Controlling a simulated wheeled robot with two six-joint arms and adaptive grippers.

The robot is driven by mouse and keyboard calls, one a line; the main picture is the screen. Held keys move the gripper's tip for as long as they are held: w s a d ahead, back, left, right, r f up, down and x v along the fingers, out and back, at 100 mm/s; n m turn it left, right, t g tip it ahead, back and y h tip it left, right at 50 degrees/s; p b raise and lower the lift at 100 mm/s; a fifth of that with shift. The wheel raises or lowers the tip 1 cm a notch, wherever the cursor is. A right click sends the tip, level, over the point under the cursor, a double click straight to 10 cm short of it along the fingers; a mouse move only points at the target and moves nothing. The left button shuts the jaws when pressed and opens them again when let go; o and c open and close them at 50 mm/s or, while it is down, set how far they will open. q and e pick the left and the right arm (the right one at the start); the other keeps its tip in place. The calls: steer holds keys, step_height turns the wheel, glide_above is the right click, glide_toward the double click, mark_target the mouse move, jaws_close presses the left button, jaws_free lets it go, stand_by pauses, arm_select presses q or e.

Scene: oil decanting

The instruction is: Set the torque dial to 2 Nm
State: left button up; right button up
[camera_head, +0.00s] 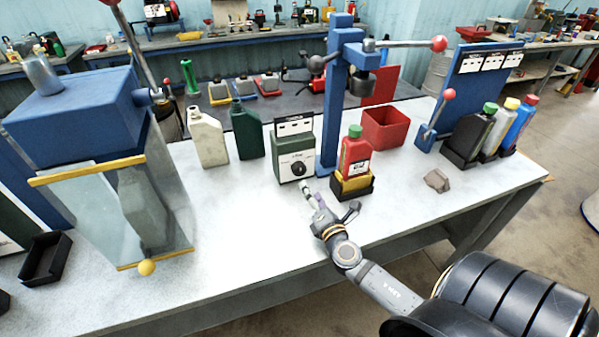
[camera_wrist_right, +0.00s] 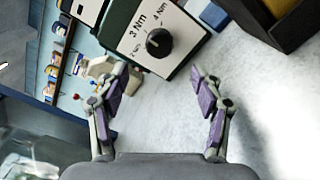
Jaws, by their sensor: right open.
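The torque dial box (camera_head: 294,158) is dark green with a pale face and stands on the white workbench. Its black round knob (camera_head: 298,169) also shows in the right wrist view (camera_wrist_right: 158,42), with marks for 2 Nm, 3 Nm and 4 Nm around it. I cannot clearly tell which mark the knob points to. My right gripper (camera_head: 313,194) is in front of the box, low over the bench. In the right wrist view the gripper (camera_wrist_right: 152,74) has its two purple-padded fingers apart, with nothing between them, short of the knob. My left gripper is not in view.
A red bottle (camera_head: 356,150) in a black and yellow holder stands close right of the box. A dark green can (camera_head: 246,130) and a beige can (camera_head: 207,138) stand to its left. A blue press (camera_head: 337,95) rises behind. The front bench surface (camera_head: 240,230) is clear.

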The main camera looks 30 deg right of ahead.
mark_target(301, 172)
steer(key=x, duration=0.2)
steer(key=p+x, duration=0.1)
steer(key=x, duration=0.2)
steer(key=shift+w+r, duration=0.15)
steer(key=shift+r, duration=0.1)
steer(key=x, duration=0.4)
steer(key=shift+w+d+f, duration=0.15)
steer(key=shift+w+f, duration=0.05)
steer(key=shift+w, duration=0.1)
steer(key=shift+c, duration=0.7)
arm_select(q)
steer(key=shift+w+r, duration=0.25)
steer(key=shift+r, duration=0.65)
arm_select(e)
steer(key=c, duration=1)
